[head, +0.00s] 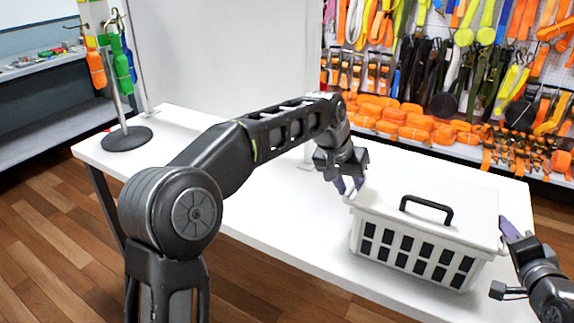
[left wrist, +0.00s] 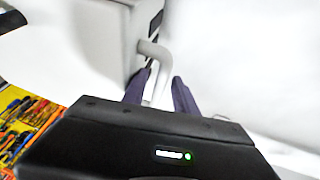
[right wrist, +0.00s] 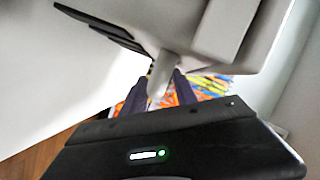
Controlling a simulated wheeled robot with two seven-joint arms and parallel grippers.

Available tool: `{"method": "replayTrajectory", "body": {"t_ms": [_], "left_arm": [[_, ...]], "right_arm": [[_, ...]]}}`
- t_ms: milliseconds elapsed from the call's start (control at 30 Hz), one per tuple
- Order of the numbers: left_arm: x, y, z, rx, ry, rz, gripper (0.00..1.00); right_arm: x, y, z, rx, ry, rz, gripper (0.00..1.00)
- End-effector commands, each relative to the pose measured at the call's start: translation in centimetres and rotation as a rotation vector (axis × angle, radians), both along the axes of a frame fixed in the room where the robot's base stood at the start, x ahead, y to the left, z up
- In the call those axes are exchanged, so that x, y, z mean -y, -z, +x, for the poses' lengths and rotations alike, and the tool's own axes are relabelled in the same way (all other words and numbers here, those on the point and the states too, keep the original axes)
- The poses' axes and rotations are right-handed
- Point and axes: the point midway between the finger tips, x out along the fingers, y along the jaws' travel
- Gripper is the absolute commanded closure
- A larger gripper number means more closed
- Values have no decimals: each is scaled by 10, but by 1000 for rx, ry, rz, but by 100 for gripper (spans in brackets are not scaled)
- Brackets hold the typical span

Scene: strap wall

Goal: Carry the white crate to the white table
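The white crate (head: 414,234) has slotted sides, a closed lid and a black handle on top. It is level over the right part of the white table (head: 270,215); I cannot tell whether its base touches the top. My left gripper (head: 349,186) is at the crate's left end. In the left wrist view its fingers (left wrist: 161,85) straddle a pale end handle (left wrist: 154,52) and look closed on it. My right gripper (head: 506,230) is at the right end. In the right wrist view its fingers (right wrist: 160,88) look closed on the other end handle (right wrist: 164,68).
A stand with a round black base (head: 127,139) and hanging green and orange straps is on the table's far left. A strap wall (head: 450,75) with orange rolls is behind. The table's middle is clear. Wooden floor (head: 50,220) lies at left.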

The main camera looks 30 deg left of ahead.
Motion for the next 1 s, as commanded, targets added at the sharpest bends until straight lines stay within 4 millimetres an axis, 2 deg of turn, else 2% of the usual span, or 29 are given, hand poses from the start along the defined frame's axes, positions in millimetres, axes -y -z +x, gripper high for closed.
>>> {"method": "replayTrajectory", "body": {"t_ms": [300,500,1000], "left_arm": [[-8,-42,-16,5,-1,-1,64],[-13,-62,-24,4,0,0,64],[-14,-66,-27,2,0,0,64]], "right_arm": [[-1,-1,0,1,-3,0,64],[-1,-1,0,1,-2,0,64],[0,-1,-2,1,-2,0,64]]}}
